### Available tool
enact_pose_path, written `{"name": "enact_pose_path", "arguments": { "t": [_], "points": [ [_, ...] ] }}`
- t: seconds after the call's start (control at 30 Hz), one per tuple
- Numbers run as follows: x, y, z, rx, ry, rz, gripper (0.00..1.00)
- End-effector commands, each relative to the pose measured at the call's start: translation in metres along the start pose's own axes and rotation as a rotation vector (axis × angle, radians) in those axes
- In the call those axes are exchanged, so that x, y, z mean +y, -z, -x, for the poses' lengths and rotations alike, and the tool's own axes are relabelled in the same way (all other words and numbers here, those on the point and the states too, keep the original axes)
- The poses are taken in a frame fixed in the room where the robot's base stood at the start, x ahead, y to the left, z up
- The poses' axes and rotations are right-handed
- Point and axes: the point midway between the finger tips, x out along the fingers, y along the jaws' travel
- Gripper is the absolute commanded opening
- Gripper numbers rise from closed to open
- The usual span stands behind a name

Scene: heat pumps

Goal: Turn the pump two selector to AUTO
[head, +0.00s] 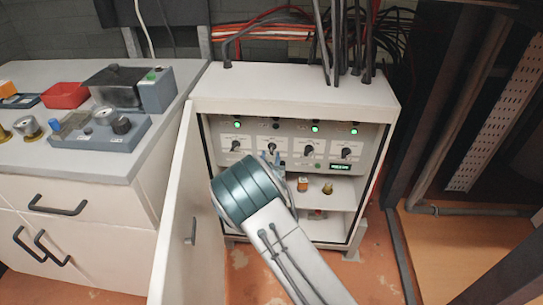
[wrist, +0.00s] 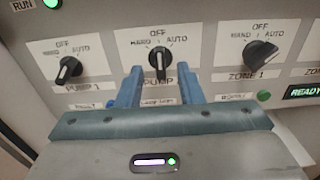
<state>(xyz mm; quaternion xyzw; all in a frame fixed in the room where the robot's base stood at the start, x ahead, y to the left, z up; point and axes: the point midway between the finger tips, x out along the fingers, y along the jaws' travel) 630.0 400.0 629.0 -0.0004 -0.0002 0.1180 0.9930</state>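The pump two selector (wrist: 158,62) is a black knob on a white plate marked HAND, OFF and AUTO, in the middle of the wrist view. Its handle stands about upright, in line with OFF. In the head view it is the second knob (head: 271,147) from the left inside the open cabinet. My gripper (wrist: 159,74) is open, with one blue finger to the left of the knob and one to the right. Gaps show between knob and fingers, and I cannot tell the depth. In the head view my gripper (head: 272,160) is partly hidden by my arm.
The pump one selector (wrist: 67,68) is at left and the zone one selector (wrist: 262,54) at right, both with tilted handles. The cabinet door (head: 178,225) stands open to the left of my arm. A counter (head: 60,160) with devices is farther left.

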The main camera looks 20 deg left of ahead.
Motion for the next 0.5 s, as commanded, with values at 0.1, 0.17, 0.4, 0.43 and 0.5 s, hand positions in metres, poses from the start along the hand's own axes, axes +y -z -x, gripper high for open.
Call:
{"name": "enact_pose_path", "arguments": {
  "t": [0.1,0.17,0.4,0.43,0.5],
  "points": [
    [0.000,0.002,-0.015,0.000,0.000,-0.001,0.34],
    [0.000,0.001,-0.019,0.000,0.000,-0.001,0.34],
    [0.000,0.000,-0.026,0.001,0.000,0.000,0.34],
    [0.000,0.000,-0.026,0.001,0.000,0.000,0.34],
    [0.000,0.000,-0.026,0.001,0.000,0.000,0.34]
  ]
}}
